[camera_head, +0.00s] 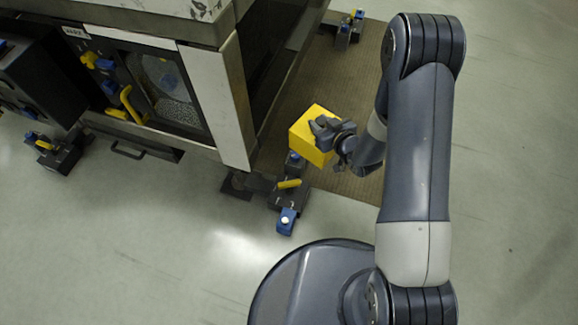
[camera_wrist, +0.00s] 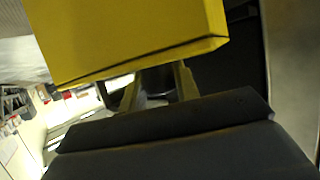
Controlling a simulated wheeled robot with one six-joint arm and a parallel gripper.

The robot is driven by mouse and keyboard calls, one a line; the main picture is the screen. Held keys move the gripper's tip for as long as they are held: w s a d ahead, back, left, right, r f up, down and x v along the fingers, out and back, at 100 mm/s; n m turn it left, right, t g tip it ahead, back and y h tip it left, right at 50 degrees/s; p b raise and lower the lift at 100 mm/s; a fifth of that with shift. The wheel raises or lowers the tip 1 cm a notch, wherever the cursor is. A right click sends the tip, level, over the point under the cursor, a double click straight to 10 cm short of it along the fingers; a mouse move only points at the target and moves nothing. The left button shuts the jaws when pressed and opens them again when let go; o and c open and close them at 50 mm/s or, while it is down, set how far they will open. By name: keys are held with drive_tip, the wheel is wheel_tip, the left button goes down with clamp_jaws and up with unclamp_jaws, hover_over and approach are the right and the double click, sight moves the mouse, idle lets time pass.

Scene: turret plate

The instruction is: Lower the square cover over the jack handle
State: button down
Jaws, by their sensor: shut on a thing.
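The square cover is a yellow box (camera_head: 309,138). My gripper (camera_head: 324,130) is shut on its right side in the head view. The cover also fills the top of the wrist view (camera_wrist: 130,35), with my gripper's two fingers (camera_wrist: 160,82) reaching up to it. A dark jack (camera_head: 289,197) with a yellow handle (camera_head: 290,184) and a blue part (camera_head: 286,220) stands on the floor by the machine's corner. The cover appears just above and right of this handle in the picture, apart from it. Its height above the floor is hard to tell.
The machine's white corner panel (camera_head: 218,105) stands close left of the cover. A brown mat (camera_head: 345,100) lies under and behind my gripper. Similar jacks stand at far left (camera_head: 62,155) and at the top (camera_head: 347,30). The grey floor (camera_head: 150,235) in front is clear.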

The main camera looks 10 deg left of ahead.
drive_tip(key=s+a+f+n+g+y+b, duration=0.2)
drive_tip(key=a+f+b, duration=0.25)
drive_tip(key=f, duration=0.35)
drive_tip(key=s+a+f+n+g+y+b, duration=0.1)
drive_tip(key=s+a+f+n+g+b, duration=0.1)
drive_tip(key=a+f+b, duration=0.45)
drive_tip(key=b, duration=0.6)
hover_over(290, 184)
drive_tip(key=shift+w+a+f, duration=0.1)
drive_tip(key=shift+a+f, duration=0.05)
drive_tip(key=shift+f, duration=3.45)
drive_tip(key=shift+w+a+f, duration=0.1)
drive_tip(key=shift+f, duration=5.4)
drive_tip(key=shift+s+d+f, duration=0.1)
drive_tip(key=shift+d+f, duration=0.05)
drive_tip(key=c, duration=1)
unclamp_jaws()
drive_tip(key=p+v, duration=0.4)
drive_tip(key=v, duration=0.7)
